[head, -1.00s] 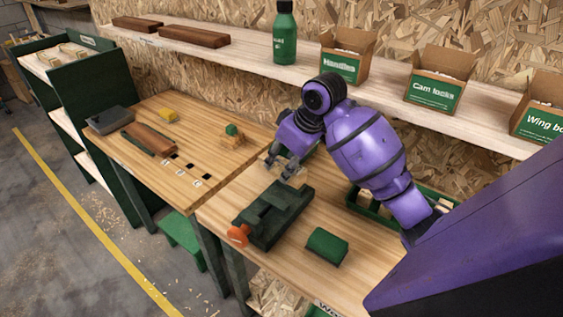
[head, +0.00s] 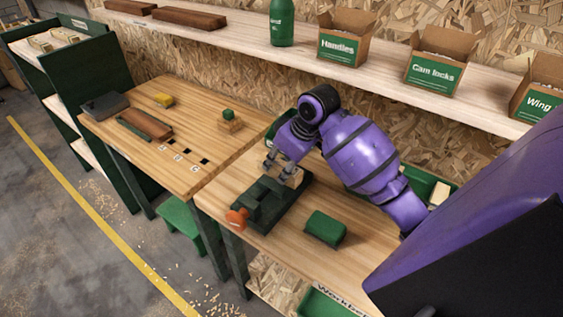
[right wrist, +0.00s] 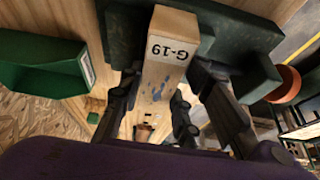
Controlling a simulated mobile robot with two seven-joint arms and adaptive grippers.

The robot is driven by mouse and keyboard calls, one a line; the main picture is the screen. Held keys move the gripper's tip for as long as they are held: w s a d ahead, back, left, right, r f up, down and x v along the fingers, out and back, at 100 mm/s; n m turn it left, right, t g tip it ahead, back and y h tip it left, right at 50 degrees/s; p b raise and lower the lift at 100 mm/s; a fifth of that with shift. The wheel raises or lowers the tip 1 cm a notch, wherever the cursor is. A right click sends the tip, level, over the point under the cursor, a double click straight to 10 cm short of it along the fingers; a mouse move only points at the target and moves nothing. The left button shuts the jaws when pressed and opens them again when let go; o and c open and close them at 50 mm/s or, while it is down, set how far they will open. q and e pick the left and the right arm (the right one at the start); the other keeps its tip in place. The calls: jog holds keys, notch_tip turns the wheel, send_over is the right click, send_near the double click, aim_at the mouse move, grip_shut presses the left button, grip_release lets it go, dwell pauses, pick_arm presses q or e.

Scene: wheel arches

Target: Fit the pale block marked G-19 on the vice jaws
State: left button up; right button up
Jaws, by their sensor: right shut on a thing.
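My right gripper (head: 281,172) is shut on the pale block, which shows in the right wrist view (right wrist: 163,82) with its G-19 label upside down. The fingers grip it from both sides. In the head view the gripper is over the back part of the dark green vice (head: 268,207), and the block is mostly hidden by the fingers. The vice also shows in the right wrist view (right wrist: 240,45), behind the block's labelled end. I cannot tell whether the block touches the jaws. My left gripper is out of view.
The vice's orange handle (head: 236,218) points to the front left. A green block-like object (head: 325,228) lies right of the vice. A green tray (head: 424,184) stands behind my right arm. A second bench (head: 165,125) on the left holds tools and small blocks.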

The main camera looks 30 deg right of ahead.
jog(key=o, duration=1.2)
jog(key=shift+o, duration=0.2)
jog(key=shift+r, duration=0.1)
jog(key=v, duration=1.2)
